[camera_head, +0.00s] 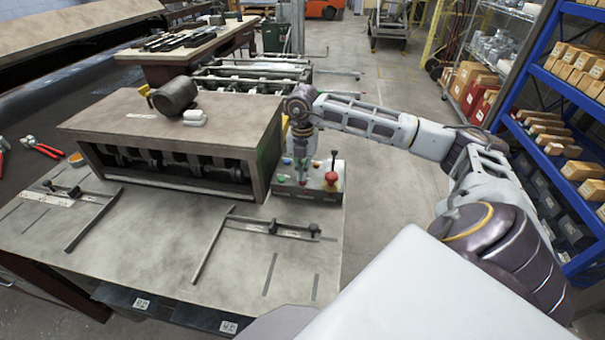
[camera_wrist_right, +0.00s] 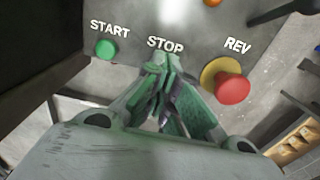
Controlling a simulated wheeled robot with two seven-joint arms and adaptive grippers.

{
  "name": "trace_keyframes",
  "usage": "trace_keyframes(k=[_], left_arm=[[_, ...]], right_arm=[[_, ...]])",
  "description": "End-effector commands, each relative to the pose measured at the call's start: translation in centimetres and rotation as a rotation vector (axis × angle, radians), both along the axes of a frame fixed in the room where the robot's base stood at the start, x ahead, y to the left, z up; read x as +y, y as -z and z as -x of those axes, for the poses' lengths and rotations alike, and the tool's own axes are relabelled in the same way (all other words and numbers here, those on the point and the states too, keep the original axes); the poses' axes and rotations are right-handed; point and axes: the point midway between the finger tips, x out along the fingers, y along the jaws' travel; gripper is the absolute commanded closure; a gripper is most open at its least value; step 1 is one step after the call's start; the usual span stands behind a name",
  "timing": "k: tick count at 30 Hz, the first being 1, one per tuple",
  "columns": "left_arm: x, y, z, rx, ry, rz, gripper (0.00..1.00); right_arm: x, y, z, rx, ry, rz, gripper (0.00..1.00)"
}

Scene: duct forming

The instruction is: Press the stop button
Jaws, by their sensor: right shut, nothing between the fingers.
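The control panel (camera_head: 316,187) is a grey box at the right edge of the machine table. In the right wrist view its face shows a green button (camera_wrist_right: 106,49) under the word START, the word STOP (camera_wrist_right: 165,45), and a red knob (camera_wrist_right: 232,88) with a yellow collar near the word REV. My right gripper (camera_head: 301,172) is over the panel, pointing down. In the right wrist view its closed fingers (camera_wrist_right: 165,66) lie just below the word STOP and hide whatever is under it. I cannot tell whether the tips touch the panel. My left gripper is not in view.
The forming machine (camera_head: 175,124) stands directly left of the panel. A black lever (camera_head: 333,160) rises from the panel's back right. Two slide gauges lie on the table (camera_head: 150,235). A blue shelf (camera_head: 545,80) with boxes stands at right; the floor between is clear.

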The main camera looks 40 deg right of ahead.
Motion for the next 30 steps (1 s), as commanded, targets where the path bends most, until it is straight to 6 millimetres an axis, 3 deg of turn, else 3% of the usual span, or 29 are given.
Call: trace_keyframes(k=[30], left_arm=[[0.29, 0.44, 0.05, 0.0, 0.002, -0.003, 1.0]], right_arm=[[0.0, 0.61, 0.0, 0.0, 0.0, 0.0, 1.0]])
